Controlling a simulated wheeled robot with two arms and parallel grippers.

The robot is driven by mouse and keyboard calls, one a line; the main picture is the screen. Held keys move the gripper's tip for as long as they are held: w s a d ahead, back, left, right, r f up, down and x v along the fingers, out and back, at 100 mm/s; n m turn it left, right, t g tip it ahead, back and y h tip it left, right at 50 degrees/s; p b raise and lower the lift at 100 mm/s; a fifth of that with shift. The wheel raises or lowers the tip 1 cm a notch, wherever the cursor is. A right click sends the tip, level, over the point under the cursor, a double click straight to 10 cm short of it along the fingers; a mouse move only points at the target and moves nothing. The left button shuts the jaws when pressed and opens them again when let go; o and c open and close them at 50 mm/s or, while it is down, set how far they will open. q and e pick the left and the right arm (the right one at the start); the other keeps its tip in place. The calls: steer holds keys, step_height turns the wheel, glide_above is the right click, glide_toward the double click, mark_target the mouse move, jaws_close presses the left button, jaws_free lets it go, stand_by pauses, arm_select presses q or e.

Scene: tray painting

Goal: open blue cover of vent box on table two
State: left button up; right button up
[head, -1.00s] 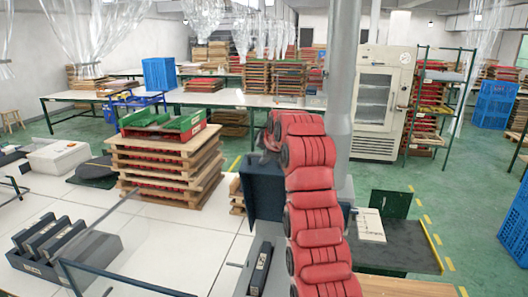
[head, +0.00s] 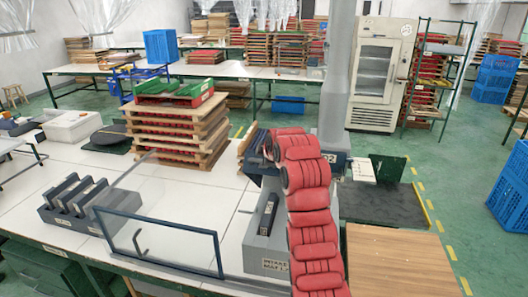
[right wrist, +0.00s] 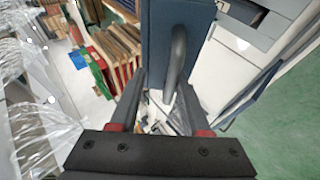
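A dark blue cover (right wrist: 162,40) with a curved dark handle (right wrist: 178,62) fills the upper middle of the right wrist view. In the head view the dark blue part (head: 262,172) shows partly behind my red right arm, with a label ending in "02" at its right. My right gripper (right wrist: 160,102) is open. Its fingers are apart on either side of the handle's lower end in the picture; I cannot tell if they touch it. In the head view most of the right gripper is hidden by the arm. My left gripper is not in view.
A glass panel in a dark frame (head: 150,240) and a grey rack (head: 75,208) stand on the white table (head: 190,195). A labelled grey box (head: 262,250) is beside the arm. Stacked wooden trays (head: 172,135) stand farther back. Green floor is open at right.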

stand_by(0.3)
steer(key=w+r+p+v, duration=0.1)
steer(key=p+v, duration=0.4)
steer(key=v, duration=0.4)
steer(key=w+d+r+p+v, duration=0.1)
steer(key=w+r+p+v, duration=0.1)
steer(key=p+v, duration=0.4)
steer(key=v, duration=0.4)
steer(key=shift+s+d+r, duration=0.2)
steer(key=shift+r, duration=0.05)
stand_by(1.0)
